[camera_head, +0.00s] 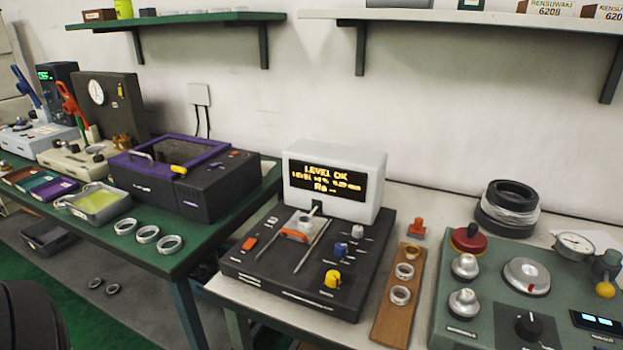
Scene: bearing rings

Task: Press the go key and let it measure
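The measuring instrument stands on the right-hand bench, with a white display housing (335,165) behind a dark base (290,283). Its amber screen (331,185) reads "LEVEL OK", a level line and "Ra" with dashes. The base carries an orange-red key (249,243) at left, a yellow knob (333,280) at front, a small blue knob (338,250) and a pale button (357,231). A grey part with an orange piece (294,235) sits between two rails. Labels are too small to read, so I cannot tell which control is the go key. Neither gripper shows.
A wooden strip (390,325) with rings lies right of the instrument. A green-grey panel (480,325) with knobs stands further right. The left green bench holds a purple-and-black machine (205,185) and several loose rings (148,234). Shelves (180,19) hang above.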

